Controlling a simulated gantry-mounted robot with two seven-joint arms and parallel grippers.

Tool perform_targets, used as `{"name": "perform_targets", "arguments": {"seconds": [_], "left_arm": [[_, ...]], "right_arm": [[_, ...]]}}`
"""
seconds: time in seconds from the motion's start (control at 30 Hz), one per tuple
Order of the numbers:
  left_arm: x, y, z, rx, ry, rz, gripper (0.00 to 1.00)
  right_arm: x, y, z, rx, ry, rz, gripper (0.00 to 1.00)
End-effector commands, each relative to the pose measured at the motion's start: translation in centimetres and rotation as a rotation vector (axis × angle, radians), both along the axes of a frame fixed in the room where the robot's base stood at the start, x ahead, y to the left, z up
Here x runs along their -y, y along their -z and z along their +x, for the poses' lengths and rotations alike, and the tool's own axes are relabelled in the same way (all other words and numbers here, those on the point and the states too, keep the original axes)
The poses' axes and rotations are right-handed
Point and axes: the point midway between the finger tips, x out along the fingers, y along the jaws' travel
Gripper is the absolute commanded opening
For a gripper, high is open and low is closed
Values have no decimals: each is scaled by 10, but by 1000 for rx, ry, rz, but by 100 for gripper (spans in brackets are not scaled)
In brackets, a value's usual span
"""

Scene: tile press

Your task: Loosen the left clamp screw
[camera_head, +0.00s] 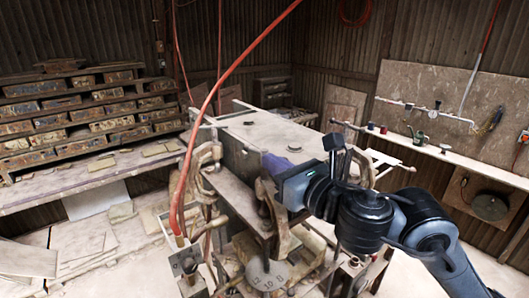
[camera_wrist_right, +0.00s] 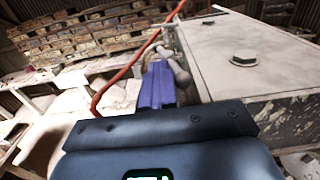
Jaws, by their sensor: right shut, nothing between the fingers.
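The left clamp (camera_head: 205,158) is a rusty, brownish C-shaped clamp at the left edge of the press (camera_head: 262,135). Its screw is too small to tell apart clearly. A second rusty clamp (camera_head: 275,208) sits nearer, below my right gripper. My right gripper (camera_head: 270,162) has purple fingers, shut and empty, at the near end of the press, to the right of the left clamp and apart from it. In the right wrist view the fingers (camera_wrist_right: 158,72) point towards a greyish clamp part (camera_wrist_right: 178,68) just beyond; I cannot tell whether they touch. My left gripper is not in view.
A red hose (camera_head: 222,88) hangs down past the left clamp. A bolt head (camera_wrist_right: 243,57) stands on the press top. Shelves of moulds (camera_head: 85,108) and a bench (camera_head: 90,182) line the left. A wall shelf (camera_head: 440,152) is at the right.

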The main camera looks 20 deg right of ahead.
Motion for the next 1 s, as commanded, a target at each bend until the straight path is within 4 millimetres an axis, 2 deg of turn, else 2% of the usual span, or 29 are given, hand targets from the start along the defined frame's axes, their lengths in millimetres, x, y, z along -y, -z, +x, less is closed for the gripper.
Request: {"name": "perform_targets", "arguments": {"seconds": [0.27,0.83,1.0], "left_arm": [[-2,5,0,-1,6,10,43],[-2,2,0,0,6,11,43],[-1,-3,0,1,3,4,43]], "right_arm": [[16,2,5,-5,15,-1,0],[1,1,0,-3,8,-2,0],[4,-1,-11,-1,8,-2,0]]}}
